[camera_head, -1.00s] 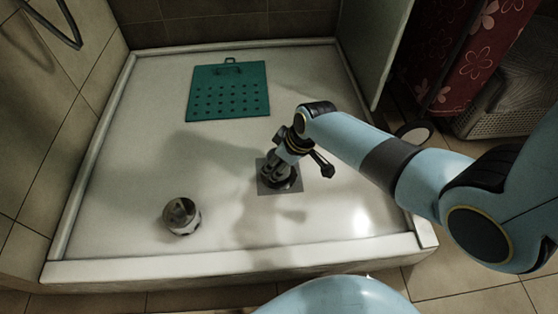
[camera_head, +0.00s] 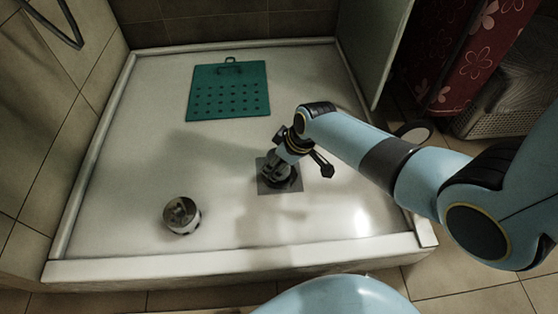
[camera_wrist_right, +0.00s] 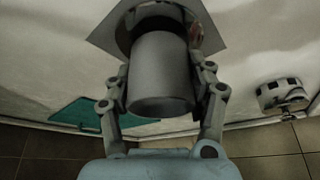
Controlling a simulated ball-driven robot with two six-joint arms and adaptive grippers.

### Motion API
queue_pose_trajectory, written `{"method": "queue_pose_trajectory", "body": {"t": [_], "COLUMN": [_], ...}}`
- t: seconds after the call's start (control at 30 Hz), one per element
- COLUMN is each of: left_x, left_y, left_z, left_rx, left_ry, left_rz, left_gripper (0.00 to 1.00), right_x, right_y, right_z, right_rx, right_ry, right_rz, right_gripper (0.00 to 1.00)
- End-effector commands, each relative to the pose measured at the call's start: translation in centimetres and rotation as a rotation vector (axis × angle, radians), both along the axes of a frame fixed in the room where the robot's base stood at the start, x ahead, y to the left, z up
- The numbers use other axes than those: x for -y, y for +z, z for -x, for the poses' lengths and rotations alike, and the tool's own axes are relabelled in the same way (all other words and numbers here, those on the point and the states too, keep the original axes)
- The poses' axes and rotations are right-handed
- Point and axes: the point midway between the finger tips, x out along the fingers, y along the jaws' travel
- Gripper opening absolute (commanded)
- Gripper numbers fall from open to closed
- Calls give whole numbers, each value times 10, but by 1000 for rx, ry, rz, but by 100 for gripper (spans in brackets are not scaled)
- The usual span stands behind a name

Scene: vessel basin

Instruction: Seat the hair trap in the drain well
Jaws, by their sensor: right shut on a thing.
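My right gripper (camera_head: 278,172) is shut on a plain grey cylinder, which I take to be the hair trap (camera_wrist_right: 160,78); one finger shows on each side of it in the wrist view. The gripper points down at the drain well (camera_head: 293,184), a dark round opening in a square grey plate (camera_head: 264,189). The plate also shows in the wrist view (camera_wrist_right: 105,36). The trap's far end lines up with the opening, and its near part stands out towards my wrist. How deep it sits, and whether it touches the rim, is hidden. My left gripper is out of view.
A metal cup-like part (camera_head: 181,215) with dark openings lies on the white shower tray (camera_head: 120,170), left of the drain. A green perforated mat (camera_head: 229,92) lies at the back. A raised rim (camera_head: 230,262) edges the tray. The floor between is clear.

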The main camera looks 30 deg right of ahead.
Motion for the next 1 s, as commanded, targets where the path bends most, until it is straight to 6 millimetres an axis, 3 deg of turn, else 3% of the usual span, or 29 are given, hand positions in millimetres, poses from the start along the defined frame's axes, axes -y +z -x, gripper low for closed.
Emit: {"method": "queue_pose_trajectory", "body": {"t": [0.57, 1.0], "left_x": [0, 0], "left_y": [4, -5], "left_z": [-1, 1], "left_rx": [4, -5], "left_ry": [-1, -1], "left_rz": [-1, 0], "left_gripper": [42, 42], "right_x": [0, 0], "right_y": [0, -10], "right_z": [0, 1], "right_rx": [0, -1], "right_ry": [0, 0], "right_rz": [0, 0], "right_gripper": [26, 26]}}
